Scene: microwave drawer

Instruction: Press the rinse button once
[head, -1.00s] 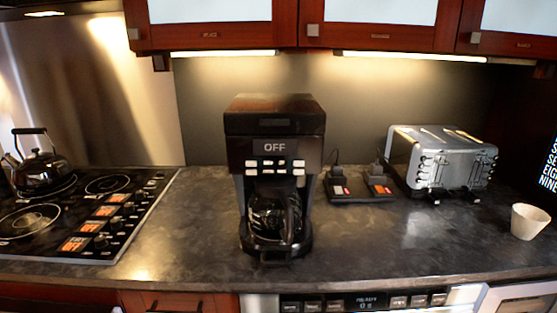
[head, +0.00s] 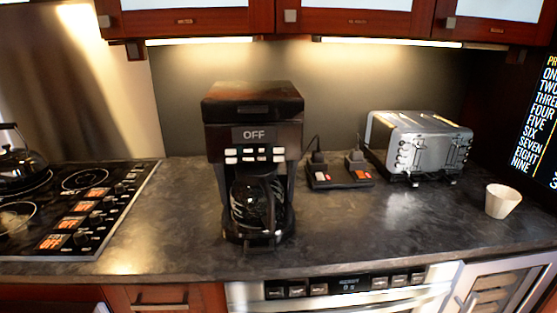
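No button can be read as "rinse" at this size. A black coffee maker (head: 252,110) stands on the counter in the head view, with a display reading OFF and two rows of small white buttons (head: 254,153). Its glass carafe (head: 254,205) sits below. Under the counter's front edge, a steel appliance has a black control panel (head: 345,285) with a small display and several dark buttons at each side. Their labels are too small to read. Neither of my grippers is in view.
The dark counter (head: 350,225) is clear in front. A cooktop (head: 75,205) with a kettle (head: 20,165) is at left. Two small black devices (head: 338,175), a silver toaster (head: 420,145) and a white cup (head: 502,200) stand at right. Cabinets (head: 350,18) hang above.

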